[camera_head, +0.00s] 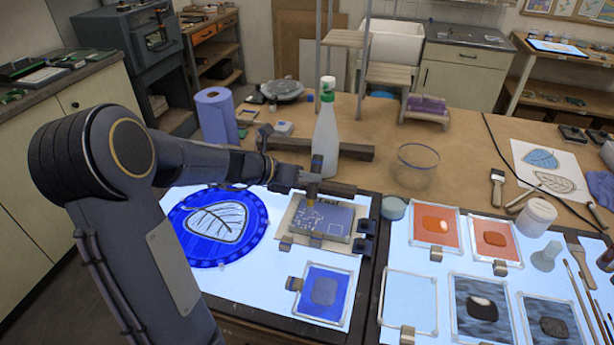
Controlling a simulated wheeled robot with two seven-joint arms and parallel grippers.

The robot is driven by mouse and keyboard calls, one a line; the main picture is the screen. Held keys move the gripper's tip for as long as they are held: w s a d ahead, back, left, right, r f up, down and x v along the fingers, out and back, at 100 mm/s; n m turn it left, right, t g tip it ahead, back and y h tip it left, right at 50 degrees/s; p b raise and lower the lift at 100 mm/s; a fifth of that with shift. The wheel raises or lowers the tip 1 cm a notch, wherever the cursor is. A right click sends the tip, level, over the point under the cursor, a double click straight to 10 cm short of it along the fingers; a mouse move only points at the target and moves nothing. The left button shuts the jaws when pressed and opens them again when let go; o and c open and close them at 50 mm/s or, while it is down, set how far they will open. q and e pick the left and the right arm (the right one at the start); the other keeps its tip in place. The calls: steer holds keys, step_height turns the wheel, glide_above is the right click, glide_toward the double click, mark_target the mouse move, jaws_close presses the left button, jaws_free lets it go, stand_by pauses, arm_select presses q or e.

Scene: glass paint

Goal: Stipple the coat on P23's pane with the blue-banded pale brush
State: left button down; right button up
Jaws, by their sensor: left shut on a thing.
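My left gripper (310,186) reaches in from the left over the left light panel. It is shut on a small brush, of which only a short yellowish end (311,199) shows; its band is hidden. This end is just above or at a grey-blue pane (335,217) with white marks, lying on a beige sheet; contact cannot be told. A blue pane (325,310) with a darker patch lies nearer. The pane tags are too small to read, so I cannot tell which is P23. My right gripper is not in view.
A round blue leaf pane (180,222) lies left of the grey-blue one. The right light panel holds two orange panes (423,236), a pale pane (408,300) and dark panes (465,325). Brushes (580,268) lie far right.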

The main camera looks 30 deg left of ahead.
arm_select(q)
steer(key=shift+d, duration=0.1)
steer(key=w+d, duration=0.2)
steer(key=d, duration=0.4)
steer(key=shift+d, duration=0.25)
steer(key=shift+f+b, duration=0.15)
steer(key=shift+b, duration=0.15)
steer(key=shift+f+b, duration=0.55)
steer(key=shift+f, duration=0.1)
steer(key=shift+f, duration=0.35)
stand_by(0.8)
steer(key=shift+s, duration=0.1)
step_height(320, 180, up, 2)
steer(key=shift+r+p, duration=0.15)
steer(key=shift+p, duration=0.8)
